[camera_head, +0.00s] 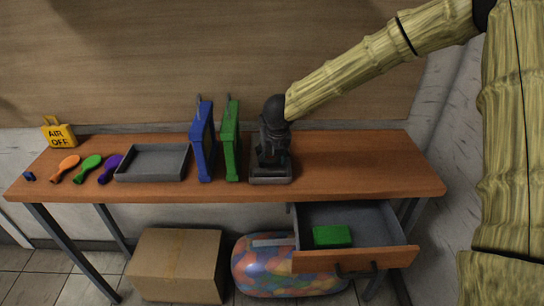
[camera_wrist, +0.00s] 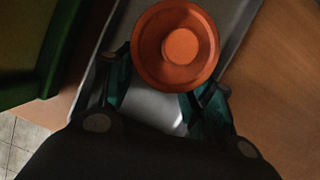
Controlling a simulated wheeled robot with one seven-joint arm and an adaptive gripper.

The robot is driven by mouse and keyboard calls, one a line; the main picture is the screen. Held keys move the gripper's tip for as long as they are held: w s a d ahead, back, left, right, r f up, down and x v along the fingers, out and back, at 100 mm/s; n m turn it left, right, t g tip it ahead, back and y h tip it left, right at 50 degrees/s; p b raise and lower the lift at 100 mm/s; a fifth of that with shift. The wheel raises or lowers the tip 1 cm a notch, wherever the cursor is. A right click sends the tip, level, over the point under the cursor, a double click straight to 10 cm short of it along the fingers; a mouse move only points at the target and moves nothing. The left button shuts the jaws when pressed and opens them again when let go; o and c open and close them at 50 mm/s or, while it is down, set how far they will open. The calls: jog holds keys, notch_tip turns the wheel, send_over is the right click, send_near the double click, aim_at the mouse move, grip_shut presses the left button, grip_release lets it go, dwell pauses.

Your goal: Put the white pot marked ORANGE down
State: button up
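My gripper (camera_head: 272,140) points down over a small grey tray (camera_head: 270,180) at the right of the bench. In the wrist view, a round orange top with a raised centre shows on the pot (camera_wrist: 178,45). My two fingers (camera_wrist: 165,90) are on either side of the pot, close against its rim, and look shut on it. The pot's white side and its ORANGE marking are hidden. I cannot tell whether its base touches the tray. In the head view my gripper hides the pot.
A green upright device (camera_head: 230,140) and a blue one (camera_head: 203,142) stand just left of my gripper. The open drawer (camera_head: 345,262) below holds a green block (camera_head: 332,236). The bench's right end is clear.

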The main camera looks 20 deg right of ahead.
jog(key=shift+r, duration=0.1)
jog(key=v, duration=1.2)
